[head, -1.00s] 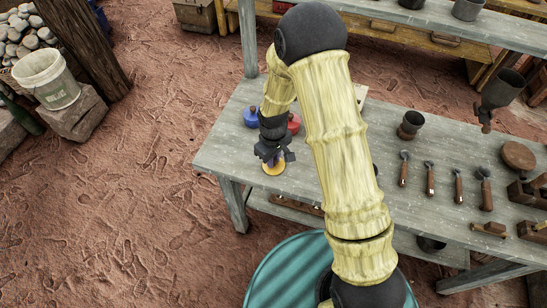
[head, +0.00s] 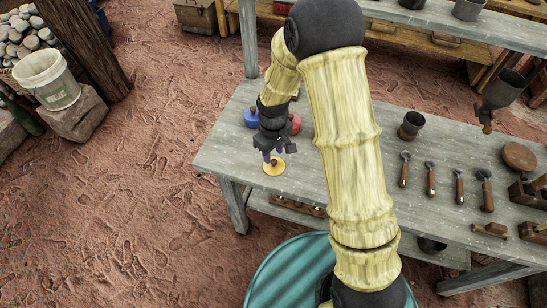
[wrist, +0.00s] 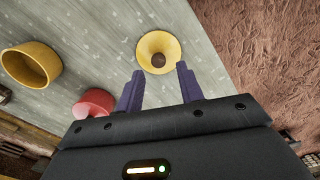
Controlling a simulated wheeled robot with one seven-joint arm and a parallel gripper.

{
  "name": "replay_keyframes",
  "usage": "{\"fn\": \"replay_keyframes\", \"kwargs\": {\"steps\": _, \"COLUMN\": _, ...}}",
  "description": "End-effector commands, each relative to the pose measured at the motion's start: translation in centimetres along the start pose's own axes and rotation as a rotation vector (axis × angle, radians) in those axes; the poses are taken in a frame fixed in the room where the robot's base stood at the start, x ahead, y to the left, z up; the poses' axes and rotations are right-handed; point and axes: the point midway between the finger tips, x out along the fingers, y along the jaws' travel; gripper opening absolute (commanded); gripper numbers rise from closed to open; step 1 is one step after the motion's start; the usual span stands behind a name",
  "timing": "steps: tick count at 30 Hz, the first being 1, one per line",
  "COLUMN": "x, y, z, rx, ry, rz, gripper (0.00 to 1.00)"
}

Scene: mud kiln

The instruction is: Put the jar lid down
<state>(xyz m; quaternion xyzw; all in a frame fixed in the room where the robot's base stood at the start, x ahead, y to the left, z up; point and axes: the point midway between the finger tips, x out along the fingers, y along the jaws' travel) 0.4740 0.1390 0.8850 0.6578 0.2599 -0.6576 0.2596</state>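The yellow jar lid (head: 273,168) with a brown knob lies on the grey table near its left front corner. It also shows in the wrist view (wrist: 146,46), just beyond my fingertips, with its knob facing me. My gripper (head: 273,156) is open and empty, a little above the lid. In the wrist view its two purple fingers (wrist: 158,84) stand apart, and the lid is clear of them.
A blue lid (head: 250,118) and a red lid (head: 295,122) lie behind my gripper. A yellow round jar (wrist: 28,70) shows in the wrist view; my arm hides it in the head view. Several tools and a dark cup (head: 411,125) occupy the table's right side.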

Motion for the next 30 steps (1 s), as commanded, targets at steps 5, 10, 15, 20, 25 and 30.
{"fn": "replay_keyframes", "kwargs": {"steps": 5, "x": -3.4, "y": 0.1, "z": 0.0, "rx": 0.002, "ry": 0.004, "rz": 0.002, "gripper": 0.37}}
{"fn": "replay_keyframes", "kwargs": {"steps": 10, "x": -6.3, "y": 0.1, "z": 0.0, "rx": 0.002, "ry": 0.003, "rz": 0.002, "gripper": 0.37}}
{"fn": "replay_keyframes", "kwargs": {"steps": 15, "x": -7.7, "y": 0.1, "z": 0.0, "rx": 0.001, "ry": 0.001, "rz": 0.001, "gripper": 0.37}}
{"fn": "replay_keyframes", "kwargs": {"steps": 20, "x": -7.8, "y": 0.0, "z": 0.0, "rx": 0.0, "ry": -0.001, "rz": 0.0, "gripper": 0.37}}
{"fn": "replay_keyframes", "kwargs": {"steps": 25, "x": -7.8, "y": 0.0, "z": 0.0, "rx": 0.0, "ry": -0.001, "rz": 0.0, "gripper": 0.37}}
{"fn": "replay_keyframes", "kwargs": {"steps": 30, "x": -7.8, "y": 0.0, "z": 0.0, "rx": 0.0, "ry": -0.001, "rz": 0.0, "gripper": 0.37}}
